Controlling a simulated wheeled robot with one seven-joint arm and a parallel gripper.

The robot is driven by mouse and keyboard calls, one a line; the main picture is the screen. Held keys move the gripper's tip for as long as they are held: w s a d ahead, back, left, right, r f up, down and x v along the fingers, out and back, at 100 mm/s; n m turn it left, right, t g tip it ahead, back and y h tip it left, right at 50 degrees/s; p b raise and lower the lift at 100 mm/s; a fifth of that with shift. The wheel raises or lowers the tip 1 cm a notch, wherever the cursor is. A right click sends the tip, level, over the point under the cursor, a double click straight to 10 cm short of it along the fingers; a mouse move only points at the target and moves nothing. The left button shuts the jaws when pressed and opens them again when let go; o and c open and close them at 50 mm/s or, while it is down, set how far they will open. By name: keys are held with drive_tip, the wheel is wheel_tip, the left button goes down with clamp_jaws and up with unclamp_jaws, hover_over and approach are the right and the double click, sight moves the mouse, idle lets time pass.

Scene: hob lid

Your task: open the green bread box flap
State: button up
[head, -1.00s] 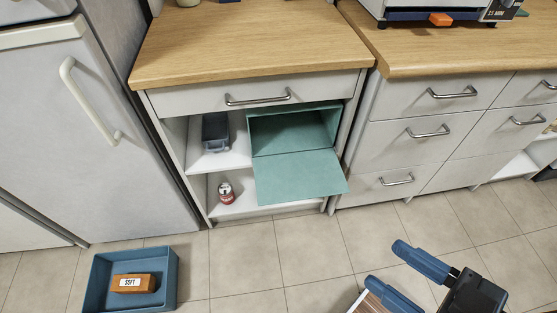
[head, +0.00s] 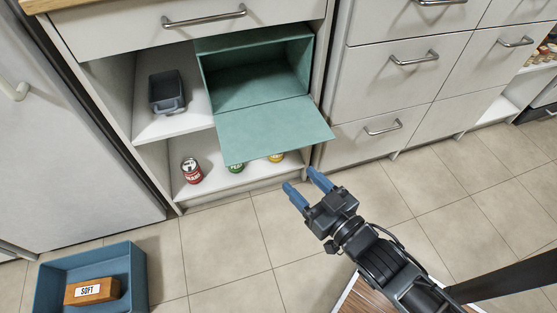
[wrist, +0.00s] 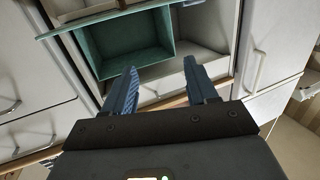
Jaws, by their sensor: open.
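The green bread box (head: 257,78) sits on the upper shelf of an open cabinet bay. Its flap (head: 275,130) is swung down and sticks out forward over the shelf edge, showing the hollow inside. The box also shows in the wrist view (wrist: 135,42), with its inside visible. My gripper (head: 302,180) is open and empty, in front of and below the flap's near right corner, apart from it in the picture. Its two blue fingers show spread in the wrist view (wrist: 161,66), pointing toward the cabinet.
A dark grey container (head: 167,92) stands left of the box. Red (head: 192,170), green (head: 236,168) and yellow (head: 276,157) cans stand on the lower shelf, two partly hidden by the flap. A blue bin (head: 130,262) with a "SOFT" block (head: 92,291) sits on the floor. Drawers (head: 400,70) stand at right.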

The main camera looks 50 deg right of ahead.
drive_tip(key=m+h+b, duration=0.1)
drive_tip(key=h+b, duration=0.1)
drive_tip(key=b, duration=0.4)
approach(279, 148)
drive_tip(key=w+d+f, duration=0.3)
drive_tip(key=shift+a+b+x, duration=0.15)
drive_tip(key=shift+b+x, duration=0.25)
drive_tip(key=shift+x, duration=1.65)
drive_tip(key=shift+a+b+x, duration=0.1)
drive_tip(key=shift+b+x, duration=0.25)
drive_tip(key=shift+x, duration=1.75)
drive_tip(key=shift+w, duration=0.1)
clamp_jaws()
